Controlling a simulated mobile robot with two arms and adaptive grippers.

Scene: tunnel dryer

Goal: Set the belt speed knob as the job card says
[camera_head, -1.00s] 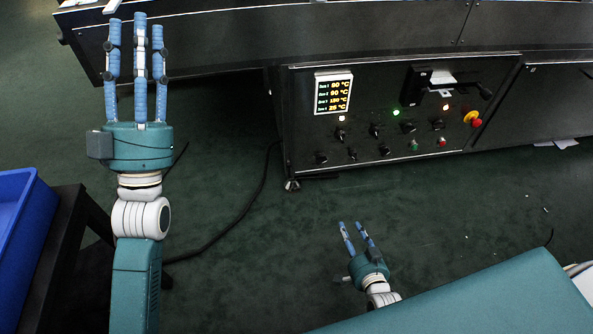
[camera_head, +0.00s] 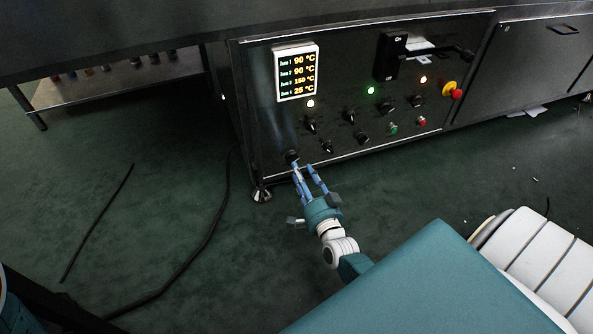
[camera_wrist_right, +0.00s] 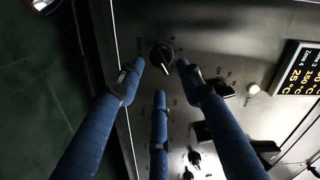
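A black rotary knob (camera_head: 292,157) sits at the lower left corner of the dark control panel (camera_head: 350,165). My right gripper (camera_head: 303,168) is at this knob with its fingers spread. In the right wrist view the same knob (camera_wrist_right: 161,56) lies between the blue fingertips of my right gripper (camera_wrist_right: 160,75), with gaps on either side; contact is not visible. Its light pointer is tilted down and right. The label beside it is too small to read. I cannot make out a readable job card. My left gripper's fingers are out of view.
Several other knobs, such as one (camera_head: 327,147) close by, lamps, and a lit temperature display (camera_head: 297,72) are on the panel. A red and yellow emergency button (camera_head: 452,90) and a black lever switch (camera_head: 391,56) are to the right. A black cable (camera_head: 200,245) lies on the floor.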

